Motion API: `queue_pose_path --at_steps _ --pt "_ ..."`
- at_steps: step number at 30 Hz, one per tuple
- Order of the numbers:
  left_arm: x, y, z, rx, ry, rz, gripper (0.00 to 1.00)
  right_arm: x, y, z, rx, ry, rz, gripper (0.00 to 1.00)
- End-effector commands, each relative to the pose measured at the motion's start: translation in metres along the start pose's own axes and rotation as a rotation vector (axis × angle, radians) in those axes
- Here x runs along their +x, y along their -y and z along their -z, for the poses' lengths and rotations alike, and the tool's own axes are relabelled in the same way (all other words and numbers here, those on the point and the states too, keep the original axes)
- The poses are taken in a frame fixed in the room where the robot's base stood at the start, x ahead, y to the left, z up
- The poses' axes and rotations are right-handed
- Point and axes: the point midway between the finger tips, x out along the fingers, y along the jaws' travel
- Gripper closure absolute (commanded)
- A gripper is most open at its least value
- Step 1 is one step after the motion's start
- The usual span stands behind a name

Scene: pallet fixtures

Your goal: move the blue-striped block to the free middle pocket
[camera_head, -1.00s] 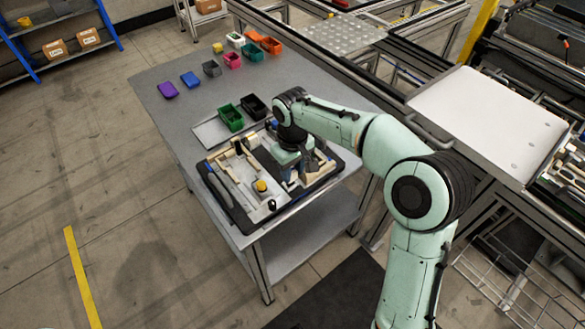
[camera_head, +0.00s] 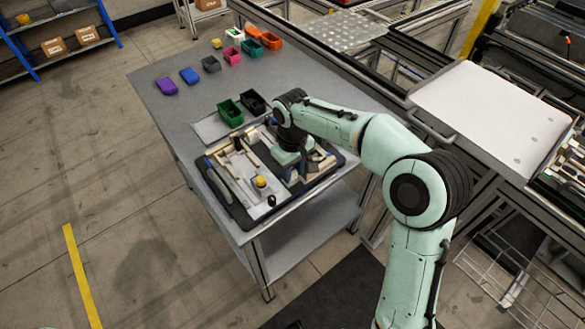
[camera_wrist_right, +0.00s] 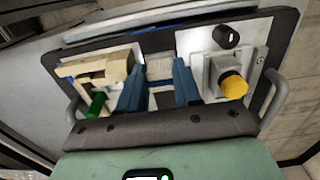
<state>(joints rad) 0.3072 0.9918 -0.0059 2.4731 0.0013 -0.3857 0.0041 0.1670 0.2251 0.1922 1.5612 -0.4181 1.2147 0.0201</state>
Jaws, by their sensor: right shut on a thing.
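My right gripper (camera_wrist_right: 158,88) reaches down over the dark pallet (camera_wrist_right: 285,30), with its two blue fingers on either side of a pale block with a blue band (camera_wrist_right: 160,72). This looks like the blue-striped block, and the fingers are shut on it. In the head view my right gripper (camera_head: 291,176) is over the right half of the pallet (camera_head: 240,213), and its wrist hides the block and much of that half. I cannot make out the middle pocket, and I cannot tell whether the block is clear of the pallet. My left gripper is out of view.
A yellow knob on a grey housing (camera_wrist_right: 233,85) and wooden pieces (camera_wrist_right: 98,70) flank the fingers. A green bin (camera_head: 230,113) and a black bin (camera_head: 254,103) stand behind the pallet. Several coloured bins line the table's far end.

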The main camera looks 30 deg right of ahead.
Motion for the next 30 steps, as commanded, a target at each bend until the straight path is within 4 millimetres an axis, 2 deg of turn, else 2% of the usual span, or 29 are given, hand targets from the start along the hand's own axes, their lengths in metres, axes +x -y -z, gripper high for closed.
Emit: queue_pose_path --at_steps 1,3,4,11,14,17,24,30 --pt "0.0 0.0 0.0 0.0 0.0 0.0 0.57 0.0 0.0 0.0 0.0 0.0 0.0 0.64" --pt "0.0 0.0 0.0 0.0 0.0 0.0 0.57 0.0 0.0 0.0 0.0 0.0 0.0 0.41" --pt "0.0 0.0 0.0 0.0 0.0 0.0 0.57 0.0 0.0 0.0 0.0 0.0 -0.001 0.37" --pt "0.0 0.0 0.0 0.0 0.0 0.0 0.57 -0.001 -0.002 0.0 0.002 -0.001 -0.003 0.37" --pt "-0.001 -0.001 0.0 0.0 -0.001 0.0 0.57 -0.007 -0.002 0.001 0.002 -0.003 -0.004 0.37" --pt "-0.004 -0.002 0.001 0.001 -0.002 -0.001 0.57 -0.021 -0.002 0.001 0.002 -0.006 -0.005 0.37" --pt "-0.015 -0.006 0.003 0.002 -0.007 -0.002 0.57 -0.076 0.001 0.002 0.0 -0.007 -0.001 0.37" --pt "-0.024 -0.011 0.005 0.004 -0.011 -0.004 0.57 -0.115 0.002 0.001 -0.002 -0.005 0.001 0.37"
